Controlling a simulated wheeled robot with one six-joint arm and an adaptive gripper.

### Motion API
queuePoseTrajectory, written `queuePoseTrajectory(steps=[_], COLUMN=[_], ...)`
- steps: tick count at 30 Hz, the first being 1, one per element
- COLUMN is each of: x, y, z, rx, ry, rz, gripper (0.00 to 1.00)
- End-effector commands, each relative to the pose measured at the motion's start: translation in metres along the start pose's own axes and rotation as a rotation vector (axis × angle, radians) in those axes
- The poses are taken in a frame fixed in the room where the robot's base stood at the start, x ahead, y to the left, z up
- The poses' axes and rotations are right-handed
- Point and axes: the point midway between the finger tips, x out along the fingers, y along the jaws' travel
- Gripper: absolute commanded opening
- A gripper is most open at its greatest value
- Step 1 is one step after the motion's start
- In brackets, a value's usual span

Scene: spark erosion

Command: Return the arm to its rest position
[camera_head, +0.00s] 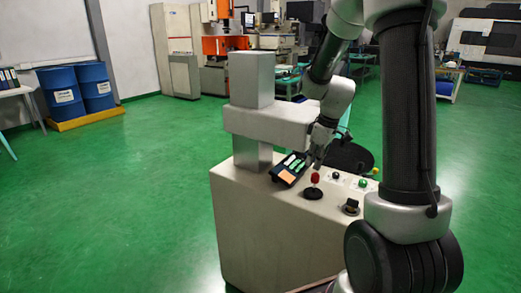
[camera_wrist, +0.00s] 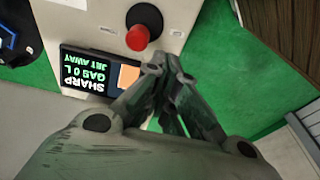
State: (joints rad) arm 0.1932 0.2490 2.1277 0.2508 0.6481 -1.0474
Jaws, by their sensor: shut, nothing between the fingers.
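My gripper (camera_head: 314,160) is over the top of a beige machine cabinet (camera_head: 245,220), close to its small display panel and red knob. In the wrist view my gripper (camera_wrist: 168,66) is shut and empty, its fingertips together just below the red knob (camera_wrist: 137,38). The display panel (camera_wrist: 90,72) lies left of the fingers and shows green text and an orange patch. I cannot tell whether the fingertips touch anything. My arm is bent and reaches forward and down from the upper right in the head view.
A grey column (camera_head: 252,82) with a crosspiece stands on the cabinet, left of my gripper. A green button (camera_head: 362,183) and a black knob (camera_head: 350,206) sit on the cabinet top. Blue drums (camera_head: 62,92) stand far left. The green floor (camera_head: 120,200) at left is clear.

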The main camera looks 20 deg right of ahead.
Motion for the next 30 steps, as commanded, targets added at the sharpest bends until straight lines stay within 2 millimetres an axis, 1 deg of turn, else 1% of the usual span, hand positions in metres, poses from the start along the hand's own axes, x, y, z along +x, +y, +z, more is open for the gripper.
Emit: queuePoseTrajectory(steps=[5, 8, 10, 12, 14, 15, 17, 21, 23, 27, 30], x=[0.0, 0.0, 0.002, 0.002, -0.011, -0.021, -0.035, -0.071, -0.086, -0.124, -0.145], y=[0.0, -0.004, -0.013, -0.028, -0.042, -0.052, -0.064, -0.093, -0.106, -0.139, -0.159], z=[0.0, 0.003, 0.013, 0.03, 0.042, 0.049, 0.057, 0.075, 0.083, 0.105, 0.119], rx=[0.037, 0.129, 0.224, 0.336, 0.427, 0.48, 0.539, 0.646, 0.682, 0.742, 0.736], ry=[-0.001, -0.015, -0.049, -0.101, -0.131, -0.144, -0.157, -0.161, -0.153, -0.1, -0.036], rz=[-0.002, -0.017, -0.041, -0.067, -0.069, -0.064, -0.053, -0.013, 0.01, 0.074, 0.117], gripper=[0.0, 0.0, 0.0, 0.0, 0.0, 0.0, 0.0, 0.0, 0.0, 0.0, 0.0])
